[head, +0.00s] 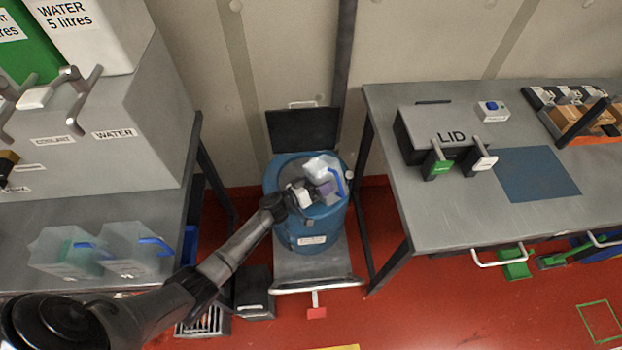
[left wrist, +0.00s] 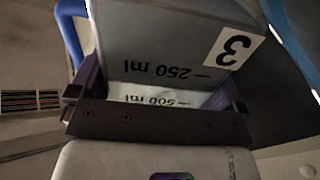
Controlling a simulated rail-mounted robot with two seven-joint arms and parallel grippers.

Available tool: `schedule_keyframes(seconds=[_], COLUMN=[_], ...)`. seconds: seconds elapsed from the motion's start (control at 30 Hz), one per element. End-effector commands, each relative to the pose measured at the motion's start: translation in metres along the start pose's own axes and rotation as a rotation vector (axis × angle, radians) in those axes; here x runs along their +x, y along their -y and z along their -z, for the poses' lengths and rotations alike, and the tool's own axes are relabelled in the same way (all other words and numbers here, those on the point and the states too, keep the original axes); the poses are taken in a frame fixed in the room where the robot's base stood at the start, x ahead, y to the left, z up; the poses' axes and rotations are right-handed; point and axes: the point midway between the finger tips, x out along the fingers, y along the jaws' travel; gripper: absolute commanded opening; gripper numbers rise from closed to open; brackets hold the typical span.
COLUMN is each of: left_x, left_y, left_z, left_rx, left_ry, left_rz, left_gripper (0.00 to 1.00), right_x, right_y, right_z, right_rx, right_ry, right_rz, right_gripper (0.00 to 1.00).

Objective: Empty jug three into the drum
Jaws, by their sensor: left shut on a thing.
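My left gripper (head: 312,191) is shut on a translucent jug (head: 322,166) with a blue handle, above the open top of the blue drum (head: 322,226). In the left wrist view the jug (left wrist: 165,48) bears a "3" label, with 250 ml and 500 ml marks that read upside down. The jaws (left wrist: 158,98) grip it from both sides. The jug looks tilted over the drum; its mouth and any liquid cannot be made out. My right gripper is not in view.
Two similar jugs (head: 128,252) stand on the left bench, below a grey cabinet (head: 150,130) with labelled tanks. A dark raised lid (head: 303,130) is behind the drum.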

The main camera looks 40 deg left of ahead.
Motion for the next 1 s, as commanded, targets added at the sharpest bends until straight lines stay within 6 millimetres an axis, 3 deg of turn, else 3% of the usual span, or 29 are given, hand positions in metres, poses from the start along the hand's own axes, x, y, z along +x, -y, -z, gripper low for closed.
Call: schedule_keyframes(seconds=[0.47, 1.0], left_x=[0.001, 0.001], left_y=[-0.002, -0.007], left_z=[0.003, 0.009], left_rx=[-0.006, -0.095], left_ry=[-0.002, -0.002], left_rz=[-0.002, -0.004], left_gripper=[0.58, 0.58], right_x=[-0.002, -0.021], right_y=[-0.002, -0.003], right_z=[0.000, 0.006], right_rx=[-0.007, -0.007], right_ry=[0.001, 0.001], right_rz=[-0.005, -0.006], right_gripper=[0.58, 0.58])
